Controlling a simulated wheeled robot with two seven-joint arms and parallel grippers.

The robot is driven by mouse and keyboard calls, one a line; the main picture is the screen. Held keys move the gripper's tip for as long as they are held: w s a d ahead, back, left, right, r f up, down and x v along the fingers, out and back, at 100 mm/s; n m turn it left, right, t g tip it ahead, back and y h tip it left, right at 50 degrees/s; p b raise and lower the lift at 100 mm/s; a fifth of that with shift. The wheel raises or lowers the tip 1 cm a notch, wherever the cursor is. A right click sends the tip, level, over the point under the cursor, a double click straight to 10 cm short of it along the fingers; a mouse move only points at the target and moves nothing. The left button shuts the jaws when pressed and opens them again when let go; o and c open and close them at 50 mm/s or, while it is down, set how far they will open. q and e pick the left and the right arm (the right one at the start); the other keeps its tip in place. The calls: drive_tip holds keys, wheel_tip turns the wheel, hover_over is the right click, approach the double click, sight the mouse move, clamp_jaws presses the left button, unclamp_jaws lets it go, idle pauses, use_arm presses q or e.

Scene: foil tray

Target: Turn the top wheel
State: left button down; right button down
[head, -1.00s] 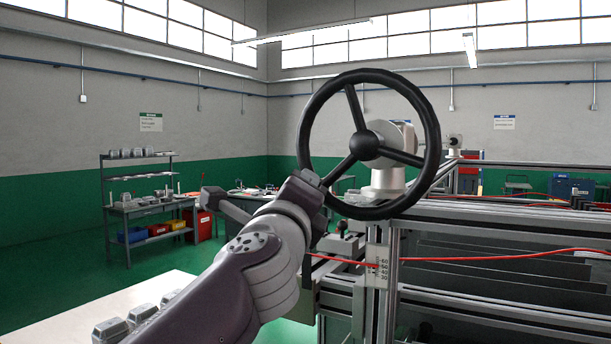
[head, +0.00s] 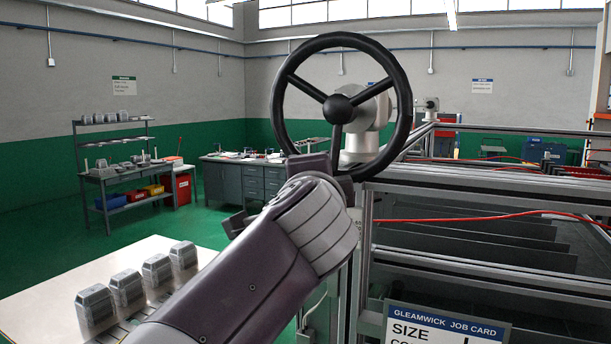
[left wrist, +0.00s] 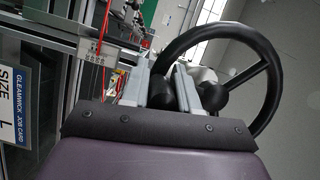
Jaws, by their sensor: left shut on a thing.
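The black three-spoke wheel (head: 338,109) stands upright at the upper middle of the head view, in front of a pale grey housing (head: 362,140). One spoke points down, the others up-left and up-right. My left gripper (head: 322,168) is at the lower part of the rim, near the down spoke; my wrist partly hides its fingers. In the left wrist view the wheel's rim (left wrist: 276,80) curves in from the right, and my left gripper (left wrist: 163,88) is shut on it, a finger on each side. My right gripper is not in view.
A metal frame with rails (head: 480,195) fills the right, with a red cable (head: 460,217) across it. A job card (head: 445,325) hangs at the front. A pale table (head: 45,300) with several grey castings is at lower left. A shelf bench (head: 130,185) stands farther back.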

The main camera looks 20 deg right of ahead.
use_arm(q)
drive_tip(key=shift+s+d, duration=0.2)
idle(0.4)
drive_tip(key=c, duration=0.9)
unclamp_jaws()
drive_tip(key=shift+s+a+f, duration=0.1)
drive_tip(key=shift+s, duration=0.2)
drive_tip(key=b+v, duration=0.1)
drive_tip(key=v, duration=0.3)
drive_tip(key=b+v, duration=0.2)
drive_tip(key=v, duration=0.2)
drive_tip(key=b+v, duration=0.1)
drive_tip(key=v, duration=0.3)
drive_tip(key=shift+a+r+b, duration=0.1)
drive_tip(key=shift+r+b, duration=0.15)
drive_tip(key=shift+b, duration=0.1)
